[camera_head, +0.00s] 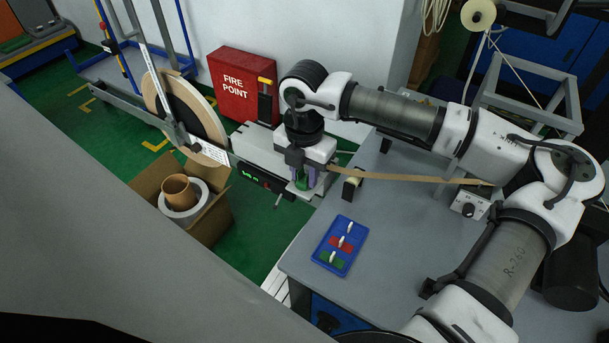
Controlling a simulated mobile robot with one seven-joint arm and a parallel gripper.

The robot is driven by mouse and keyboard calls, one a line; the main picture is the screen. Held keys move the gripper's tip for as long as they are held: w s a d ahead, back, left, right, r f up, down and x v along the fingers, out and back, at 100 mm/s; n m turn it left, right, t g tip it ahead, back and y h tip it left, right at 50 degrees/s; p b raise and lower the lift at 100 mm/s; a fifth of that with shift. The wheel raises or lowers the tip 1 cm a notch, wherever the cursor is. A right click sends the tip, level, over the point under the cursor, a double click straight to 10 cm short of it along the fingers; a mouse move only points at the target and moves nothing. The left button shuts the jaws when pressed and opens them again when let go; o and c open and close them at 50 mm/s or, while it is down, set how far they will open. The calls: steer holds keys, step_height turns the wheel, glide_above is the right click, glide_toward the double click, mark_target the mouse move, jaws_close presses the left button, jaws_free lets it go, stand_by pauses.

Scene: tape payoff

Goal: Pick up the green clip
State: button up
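A blue tray (322,254) lies on the grey table near its left corner. It holds a row of small coloured pieces with white parts. The green clip (327,261) appears to be the piece at the near end, with a red piece (336,241) beyond it. My gripper (304,187) points down, up and left of the tray, by the grey bar with a green display. Its purple fingers show, with a bit of green between them. I cannot tell whether that green is a held piece or something behind. Both fingertips are small and partly unclear.
A tan tape (410,178) runs from near my gripper to the right across the table. A large reel (158,100) stands at left. A cardboard box (215,220) with rolls is on the green floor. A small white box with a knob (469,205) sits on the table.

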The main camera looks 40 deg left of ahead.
mark_target(305, 171)
steer(key=c, duration=0.5)
step_height(305, 171, up, 20)
steer(key=b, duration=0.3)
